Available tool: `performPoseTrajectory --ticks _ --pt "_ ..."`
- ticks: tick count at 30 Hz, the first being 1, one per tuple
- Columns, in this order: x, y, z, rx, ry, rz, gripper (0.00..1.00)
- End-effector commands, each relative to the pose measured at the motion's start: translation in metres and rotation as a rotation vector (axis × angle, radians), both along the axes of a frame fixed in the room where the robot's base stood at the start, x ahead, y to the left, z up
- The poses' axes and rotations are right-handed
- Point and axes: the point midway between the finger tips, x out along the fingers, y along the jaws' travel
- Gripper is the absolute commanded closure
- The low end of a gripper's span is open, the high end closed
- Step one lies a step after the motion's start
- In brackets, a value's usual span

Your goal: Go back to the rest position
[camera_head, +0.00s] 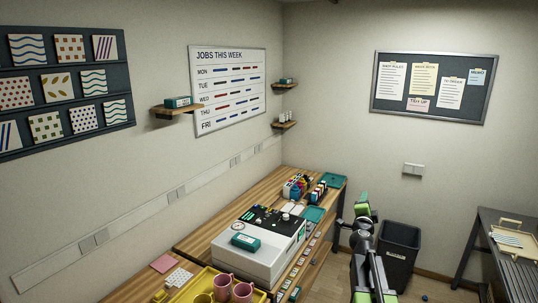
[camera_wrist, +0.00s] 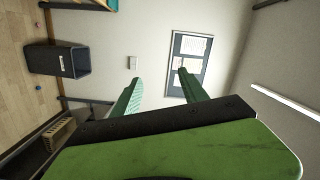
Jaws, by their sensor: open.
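My gripper (camera_wrist: 160,88) shows in the wrist view with its two green fingers spread apart and nothing between them. Beyond them are the wall and the pinboard. In the head view my arm stands right of the workbench (camera_head: 215,228), in front of the black bin, and its fingers cannot be made out clearly. The gripper touches nothing that I can see. The mug press (camera_head: 262,262), a white and black machine, sits on the bench with a teal box (camera_head: 246,241) on its top. Pink mugs (camera_head: 222,286) stand in a yellow tray (camera_head: 262,296) at the front.
A black bin (camera_head: 399,256) stands on the floor behind my arm; it also shows in the wrist view (camera_wrist: 70,61). A dark side table (camera_head: 487,219) with a cream crate (camera_head: 517,239) is at the right. Coloured bottles (camera_head: 296,186) stand at the bench's far end.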

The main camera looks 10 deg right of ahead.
Motion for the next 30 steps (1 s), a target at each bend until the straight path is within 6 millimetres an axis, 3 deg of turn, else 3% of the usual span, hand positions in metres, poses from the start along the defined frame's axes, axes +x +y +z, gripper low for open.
performPoseTrajectory --ticks 1,4,8,12,16,18,19,22,24,27,30 --pt "0.011 0.045 -0.011 -0.055 0.014 0.097 0.49" --pt "0.027 0.131 -0.022 -0.174 0.054 0.295 0.49" --pt "0.029 0.242 -0.052 -0.324 0.135 0.559 0.49" --pt "0.003 0.349 -0.105 -0.491 0.282 0.852 0.49" --pt "-0.050 0.417 -0.177 -0.645 0.520 1.118 0.49" --pt "-0.092 0.426 -0.220 -0.717 0.715 1.241 0.49" --pt "-0.111 0.421 -0.236 -0.738 0.811 1.280 0.49" --pt "-0.170 0.386 -0.275 -0.760 1.132 1.350 0.49" --pt "-0.206 0.362 -0.290 -0.743 1.327 1.363 0.49" --pt "-0.242 0.337 -0.297 -0.693 1.530 1.361 0.49" --pt "-0.262 0.329 -0.299 -0.630 1.621 1.367 0.49"
